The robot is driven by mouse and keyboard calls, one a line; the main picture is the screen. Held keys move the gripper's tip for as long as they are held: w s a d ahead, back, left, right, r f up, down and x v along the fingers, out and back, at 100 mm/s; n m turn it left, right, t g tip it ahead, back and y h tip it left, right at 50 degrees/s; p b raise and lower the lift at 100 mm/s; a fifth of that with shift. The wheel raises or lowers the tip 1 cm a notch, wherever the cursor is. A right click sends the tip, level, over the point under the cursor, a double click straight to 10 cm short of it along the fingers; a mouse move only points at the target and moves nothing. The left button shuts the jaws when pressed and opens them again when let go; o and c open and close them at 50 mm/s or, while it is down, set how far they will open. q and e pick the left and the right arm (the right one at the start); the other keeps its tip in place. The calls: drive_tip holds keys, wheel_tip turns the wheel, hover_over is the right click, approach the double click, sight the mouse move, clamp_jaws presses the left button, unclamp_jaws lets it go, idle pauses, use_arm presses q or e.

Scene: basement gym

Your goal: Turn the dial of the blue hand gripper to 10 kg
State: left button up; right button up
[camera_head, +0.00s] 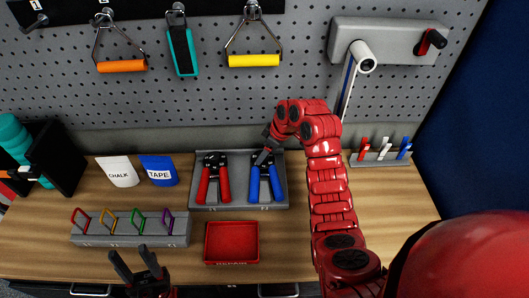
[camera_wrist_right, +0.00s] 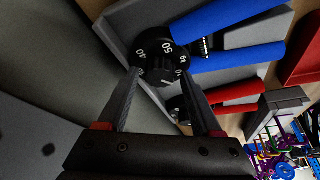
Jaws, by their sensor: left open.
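The blue hand gripper (camera_head: 265,182) lies on a grey tray beside a red hand gripper (camera_head: 213,183). Its black dial shows large in the right wrist view (camera_wrist_right: 162,58), with white numbers including 50 and 40; the set value cannot be read for sure. My right gripper (camera_head: 264,157) is at the dial end of the blue hand gripper. In the wrist view its fingertips (camera_wrist_right: 161,70) are at either side of the dial's near edge; contact is unclear. My left gripper (camera_head: 135,262) is open and empty at the bottom, well away from the hand grippers.
The grey tray (camera_head: 240,203) stands against the pegboard. A red bin (camera_head: 231,260) and a rack of coloured carabiners (camera_head: 130,238) are in front. Chalk (camera_head: 118,171) and tape (camera_head: 159,170) pouches are at left, a marker rack (camera_head: 381,161) at right.

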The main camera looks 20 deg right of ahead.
drive_tip(key=shift+o, duration=0.5)
drive_tip(key=shift+r, duration=0.2)
drive_tip(key=p+v, duration=0.6)
drive_tip(key=v, duration=1.1)
drive_tip(key=shift+p, duration=0.4)
drive_tip(key=shift+s+d+f, duration=0.1)
